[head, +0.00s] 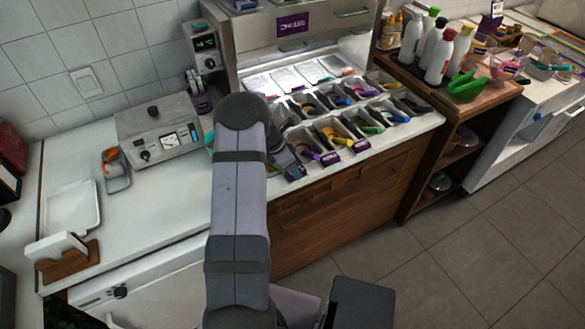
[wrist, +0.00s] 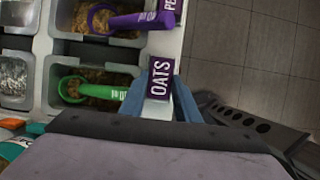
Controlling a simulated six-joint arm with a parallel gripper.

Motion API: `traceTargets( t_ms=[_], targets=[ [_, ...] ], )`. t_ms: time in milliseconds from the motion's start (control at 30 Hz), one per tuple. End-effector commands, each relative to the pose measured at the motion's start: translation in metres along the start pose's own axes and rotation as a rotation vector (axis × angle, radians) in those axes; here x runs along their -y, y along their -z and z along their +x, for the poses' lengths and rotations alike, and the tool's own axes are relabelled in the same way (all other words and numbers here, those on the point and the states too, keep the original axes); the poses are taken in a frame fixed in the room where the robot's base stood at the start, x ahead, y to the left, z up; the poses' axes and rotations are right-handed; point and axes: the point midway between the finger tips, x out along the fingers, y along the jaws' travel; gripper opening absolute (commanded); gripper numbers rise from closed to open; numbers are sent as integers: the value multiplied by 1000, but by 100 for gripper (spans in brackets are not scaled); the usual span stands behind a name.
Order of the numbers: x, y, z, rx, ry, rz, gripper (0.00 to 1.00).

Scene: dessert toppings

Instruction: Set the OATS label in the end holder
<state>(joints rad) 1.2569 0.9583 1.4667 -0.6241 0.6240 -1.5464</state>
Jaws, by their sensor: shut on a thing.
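The purple OATS label (wrist: 160,78) with white lettering is between the blue fingers of my gripper (wrist: 160,90) in the wrist view. The gripper is shut on it. The label is over the white front edge of the topping bins, at the near end of the row, beside the bin with the green scoop (wrist: 95,92). The end holder is not clearly visible under the label, and I cannot tell whether the label touches it.
Another purple label (wrist: 168,6), partly cut off, stands farther along the edge. A bin with a purple scoop (wrist: 130,22) is beside it. In the head view, two more labels (head: 331,159) line the front edge. Bottles (head: 440,55) stand at the right; floor lies beyond the counter edge.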

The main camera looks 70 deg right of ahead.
Motion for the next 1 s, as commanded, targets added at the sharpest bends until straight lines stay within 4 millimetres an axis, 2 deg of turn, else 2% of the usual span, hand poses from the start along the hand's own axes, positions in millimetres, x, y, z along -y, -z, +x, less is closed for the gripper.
traceTargets(
  t_ms=[900, 933, 1000],
  targets=[
    [0, 4, 3, -4, 0, -3, 7],
    [0, 4, 3, -4, 0, -3, 31],
    [0, 4, 3, -3, 0, -2, 48]
  ],
)
